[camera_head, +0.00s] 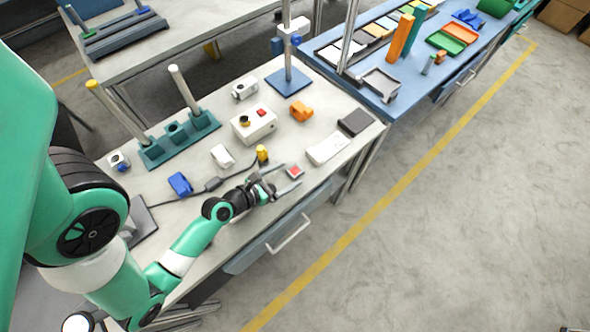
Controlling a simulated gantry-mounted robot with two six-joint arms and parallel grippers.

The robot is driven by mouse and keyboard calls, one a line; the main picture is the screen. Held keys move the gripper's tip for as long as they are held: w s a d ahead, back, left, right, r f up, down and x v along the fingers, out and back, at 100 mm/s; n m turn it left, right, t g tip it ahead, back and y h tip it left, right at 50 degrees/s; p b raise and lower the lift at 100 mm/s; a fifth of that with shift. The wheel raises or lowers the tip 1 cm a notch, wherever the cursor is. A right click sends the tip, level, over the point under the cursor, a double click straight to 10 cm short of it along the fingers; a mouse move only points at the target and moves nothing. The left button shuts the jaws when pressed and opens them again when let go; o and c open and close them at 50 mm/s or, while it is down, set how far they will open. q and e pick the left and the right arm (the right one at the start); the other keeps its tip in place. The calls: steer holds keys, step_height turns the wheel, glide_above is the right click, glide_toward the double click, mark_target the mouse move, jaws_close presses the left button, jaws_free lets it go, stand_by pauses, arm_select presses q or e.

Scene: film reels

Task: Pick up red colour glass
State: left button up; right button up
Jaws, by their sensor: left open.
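A small red square piece (294,171), with a pale edge, lies on the grey workbench (330,178) near its front edge. It is the only flat red glass-like piece I can make out. My left gripper (288,177) is open, with its two grey fingers pointing right towards the red piece. The fingertips are close to the piece, one on its upper left and one below it. I cannot tell whether they touch it or how high they are above the bench. My right gripper is not in view.
A white box with a red button (254,124), an orange part (301,110), a yellow-topped part (262,154) and a blue part (180,184) stand around my arm. A white block (327,148) and a dark block (355,122) lie to the right. A teal rack (180,139) holds upright rods.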

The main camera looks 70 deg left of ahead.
arm_select(q)
steer(key=shift+w+a+f, duration=0.1)
steer(key=shift+w, duration=0.15)
jaws_close()
stand_by(0.3)
